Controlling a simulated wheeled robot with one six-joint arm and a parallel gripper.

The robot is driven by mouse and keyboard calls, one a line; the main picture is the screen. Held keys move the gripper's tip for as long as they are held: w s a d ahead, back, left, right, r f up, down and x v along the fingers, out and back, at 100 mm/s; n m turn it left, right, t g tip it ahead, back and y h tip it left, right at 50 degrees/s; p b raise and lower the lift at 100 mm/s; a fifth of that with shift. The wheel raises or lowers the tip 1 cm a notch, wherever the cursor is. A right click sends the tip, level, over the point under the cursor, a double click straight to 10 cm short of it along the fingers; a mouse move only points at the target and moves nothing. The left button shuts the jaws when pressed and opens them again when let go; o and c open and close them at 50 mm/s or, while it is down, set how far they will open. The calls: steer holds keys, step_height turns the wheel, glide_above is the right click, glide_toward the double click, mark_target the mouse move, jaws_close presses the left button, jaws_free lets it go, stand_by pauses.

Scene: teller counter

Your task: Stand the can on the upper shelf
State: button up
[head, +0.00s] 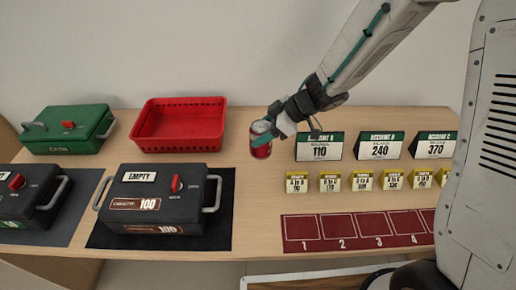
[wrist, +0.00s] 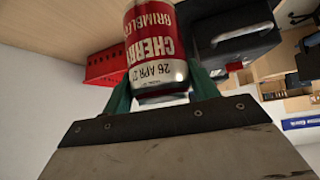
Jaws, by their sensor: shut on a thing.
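A red and silver-white can (head: 261,146) is held by my gripper (head: 270,127) near the middle of the counter, right of the red basket. In the head view the can looks roughly upright; I cannot tell whether its base touches the counter. The wrist view shows the can (wrist: 155,45) close up between the green fingers, its "CHERRY" label upside down in the picture. My gripper is shut on the can. I cannot make out the upper shelf with certainty in either view.
A red basket (head: 178,126) and a green box (head: 68,129) stand at the back left. A black box marked "EMPTY" (head: 150,215) sits front left on a dark mat. Account signs (head: 319,146), small yellow-topped tags (head: 330,183) and a red numbered strip (head: 358,232) fill the right side.

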mark_target(263, 148)
step_height(263, 148, down, 6)
steer(key=shift+f, duration=0.25)
steer(key=o, duration=1.2)
steer(key=shift+f, duration=0.15)
